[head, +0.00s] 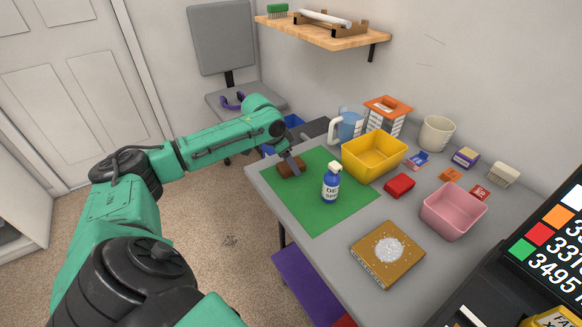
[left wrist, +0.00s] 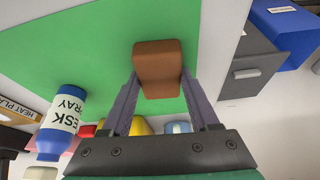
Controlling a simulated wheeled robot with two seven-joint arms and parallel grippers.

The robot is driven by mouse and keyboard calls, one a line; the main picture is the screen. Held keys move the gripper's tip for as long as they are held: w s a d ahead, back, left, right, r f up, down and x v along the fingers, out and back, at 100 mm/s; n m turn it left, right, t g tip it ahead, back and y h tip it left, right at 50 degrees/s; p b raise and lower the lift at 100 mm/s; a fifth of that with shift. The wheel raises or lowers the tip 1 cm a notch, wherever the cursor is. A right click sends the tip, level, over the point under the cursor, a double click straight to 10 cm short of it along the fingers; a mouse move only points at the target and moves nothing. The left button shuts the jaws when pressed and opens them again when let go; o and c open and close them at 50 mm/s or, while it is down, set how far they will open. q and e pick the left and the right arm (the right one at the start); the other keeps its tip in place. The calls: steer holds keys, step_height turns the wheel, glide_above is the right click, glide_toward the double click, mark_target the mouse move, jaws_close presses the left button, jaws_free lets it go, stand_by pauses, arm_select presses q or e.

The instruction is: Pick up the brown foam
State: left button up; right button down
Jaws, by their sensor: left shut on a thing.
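The brown foam (head: 290,167) is a small brown block at the far left part of the green mat (head: 315,211) in the head view. My left gripper (head: 293,163) is over it, with its fingers at the block. In the left wrist view the brown foam (left wrist: 158,66) sits between the two fingers of my left gripper (left wrist: 158,84), which is shut on it. Whether the foam touches the mat is hard to tell. My right gripper is not in view.
A blue spray bottle (head: 331,184) stands on the mat just right of the foam. A yellow bin (head: 374,158), a red block (head: 399,186), a pink bin (head: 453,211) and a cardboard piece with white material (head: 368,262) are farther right. The mat's front is clear.

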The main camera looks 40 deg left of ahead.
arm_select(q)
steer(key=shift+r, duration=0.25)
step_height(320, 180, up, 20)
steer(key=p, duration=0.3)
steer(key=shift+f, duration=0.2)
steer(key=o, duration=0.8)
steer(key=c, duration=0.7)
steer(key=shift+o, duration=0.2)
steer(key=shift+f+b, duration=3.6)
steer(key=shift+f, duration=3)
